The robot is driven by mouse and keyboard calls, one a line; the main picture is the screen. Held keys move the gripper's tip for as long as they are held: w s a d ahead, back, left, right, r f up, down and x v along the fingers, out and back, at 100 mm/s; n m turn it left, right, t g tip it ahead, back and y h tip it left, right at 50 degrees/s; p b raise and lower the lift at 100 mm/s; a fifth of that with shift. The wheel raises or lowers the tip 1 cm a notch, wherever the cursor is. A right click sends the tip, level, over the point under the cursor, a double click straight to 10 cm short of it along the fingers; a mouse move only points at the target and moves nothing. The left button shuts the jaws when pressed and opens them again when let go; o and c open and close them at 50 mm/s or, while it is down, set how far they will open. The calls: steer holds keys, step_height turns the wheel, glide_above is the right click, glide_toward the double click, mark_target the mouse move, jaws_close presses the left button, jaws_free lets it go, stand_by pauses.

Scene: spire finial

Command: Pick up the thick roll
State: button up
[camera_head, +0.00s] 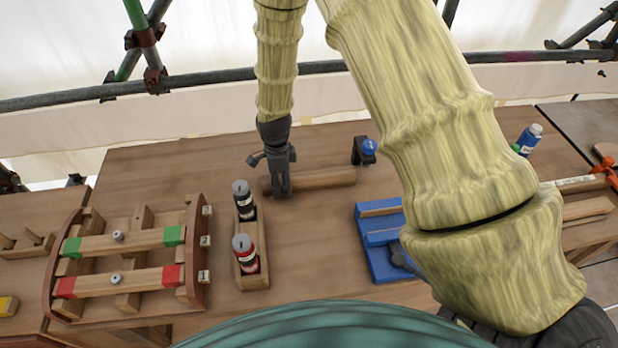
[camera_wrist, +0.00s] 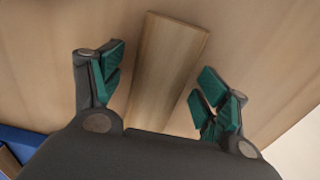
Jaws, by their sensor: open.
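The thick roll is a plain light-brown wooden piece (camera_head: 325,180) lying on the table's far part, its length running left to right in the head view. In the wrist view the roll (camera_wrist: 168,62) runs up between my two teal-padded fingers. My gripper (camera_head: 281,187) points down over the roll's left part. In the wrist view my gripper (camera_wrist: 161,88) is open, with a finger on each side of the roll and a gap on both sides. The roll's near end is hidden behind the gripper body. I cannot tell how far the fingertips reach down beside it.
A wooden holder (camera_head: 251,268) with two bottles stands nearby in front. A slatted wooden rack (camera_head: 118,262) with green and red marks lies left. A dark stand with a blue knob (camera_head: 369,147) is just beyond the roll's right end. A blue fixture (camera_head: 376,262) lies right.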

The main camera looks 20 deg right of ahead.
steer(key=shift+c, duration=0.2)
steer(key=c, duration=1.4)
steer(key=shift+r, duration=0.2)
